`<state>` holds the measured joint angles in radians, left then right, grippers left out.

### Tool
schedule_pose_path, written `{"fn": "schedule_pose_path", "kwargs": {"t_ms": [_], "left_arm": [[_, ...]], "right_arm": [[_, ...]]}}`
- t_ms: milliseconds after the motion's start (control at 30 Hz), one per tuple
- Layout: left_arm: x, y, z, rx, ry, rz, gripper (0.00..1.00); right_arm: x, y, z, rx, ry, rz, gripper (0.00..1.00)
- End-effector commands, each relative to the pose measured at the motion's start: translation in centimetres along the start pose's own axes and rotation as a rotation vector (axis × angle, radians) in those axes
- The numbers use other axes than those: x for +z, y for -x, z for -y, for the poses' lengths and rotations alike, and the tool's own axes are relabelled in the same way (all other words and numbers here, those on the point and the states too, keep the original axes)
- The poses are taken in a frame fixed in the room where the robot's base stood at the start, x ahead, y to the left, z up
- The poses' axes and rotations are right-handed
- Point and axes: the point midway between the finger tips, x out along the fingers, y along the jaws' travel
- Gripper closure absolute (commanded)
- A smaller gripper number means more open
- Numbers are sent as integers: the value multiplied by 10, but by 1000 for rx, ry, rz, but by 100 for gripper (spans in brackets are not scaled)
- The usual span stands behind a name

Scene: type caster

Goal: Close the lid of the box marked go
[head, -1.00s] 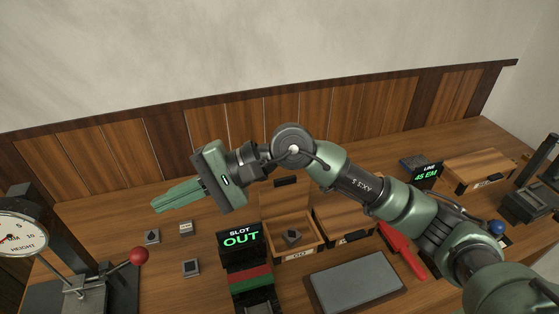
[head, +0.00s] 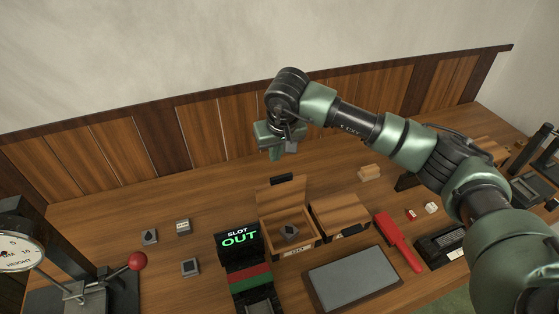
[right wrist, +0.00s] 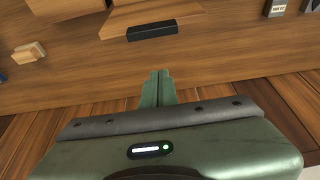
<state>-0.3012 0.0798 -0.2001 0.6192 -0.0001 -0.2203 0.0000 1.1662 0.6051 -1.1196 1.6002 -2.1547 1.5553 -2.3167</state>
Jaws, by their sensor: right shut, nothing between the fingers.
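The open wooden box (head: 312,244) stands in the middle of the bench; its small front label seems to read GO. Its lid (head: 283,196) is raised at the back, with a dark handle (head: 281,179) on its top edge. A grey block with a dark diamond (head: 290,232) lies inside. My right gripper (head: 276,156) is shut and empty, fingers downward, above and behind the lid, apart from it. In the right wrist view the shut fingers (right wrist: 157,88) are near the lid's dark handle (right wrist: 152,31), with a gap between. My left gripper is out of view.
A closed wooden box (head: 340,211) stands right beside the open one. The slot machine showing OUT (head: 240,238) is at its left front, a grey pad (head: 352,279) in front. A red tool (head: 398,241) and a pale wooden block (head: 369,172) are to the right. Bench behind the lid is clear.

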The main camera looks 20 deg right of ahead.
Motion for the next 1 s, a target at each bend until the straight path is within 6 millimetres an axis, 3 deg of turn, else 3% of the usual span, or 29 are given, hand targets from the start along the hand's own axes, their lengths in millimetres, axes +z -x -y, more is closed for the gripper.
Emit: {"fn": "schedule_pose_path", "kwargs": {"t_ms": [100,200,400,1000], "left_arm": [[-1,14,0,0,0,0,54],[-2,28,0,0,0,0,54],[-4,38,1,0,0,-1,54],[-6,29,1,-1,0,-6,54]], "right_arm": [[1,-22,0,0,-1,5,100],[17,-10,0,-2,2,1,100],[34,-7,0,-2,1,0,100],[33,-12,0,-2,-1,-16,100]]}}
